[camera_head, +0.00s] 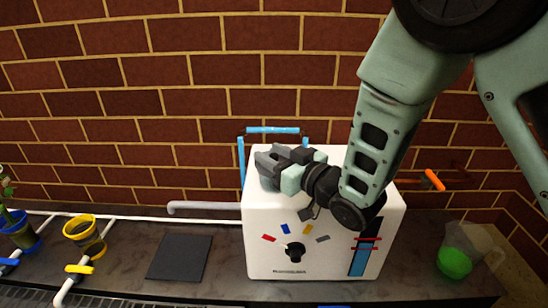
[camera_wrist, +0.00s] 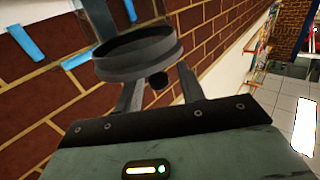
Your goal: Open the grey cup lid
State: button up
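A dark grey round cup-like part (camera_wrist: 138,62) with a raised rim shows just beyond my fingers in the wrist view. A small dark knob shows below it, between the fingers. In the head view, the grey part (camera_head: 267,166) is at the top left of a white machine (camera_head: 262,225), partly hidden by my gripper (camera_head: 279,168). My gripper (camera_wrist: 161,78) has its two fingers apart, with a gap around the knob. I cannot tell whether a finger touches the grey part. A dark upright shape behind the rim may be the lid; its form is unclear.
The machine has a black dial (camera_head: 295,251) with coloured marks. A blue pipe frame (camera_head: 272,130) stands behind it, before the brick wall. A dark mat (camera_head: 179,257) and a yellow-rimmed pot (camera_head: 80,228) are left. A jug with green content (camera_head: 454,263) is right.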

jog(key=shift+c, duration=0.3)
grip_shut()
jog(key=shift+r+p, duration=0.15)
jog(key=shift+p, duration=0.2)
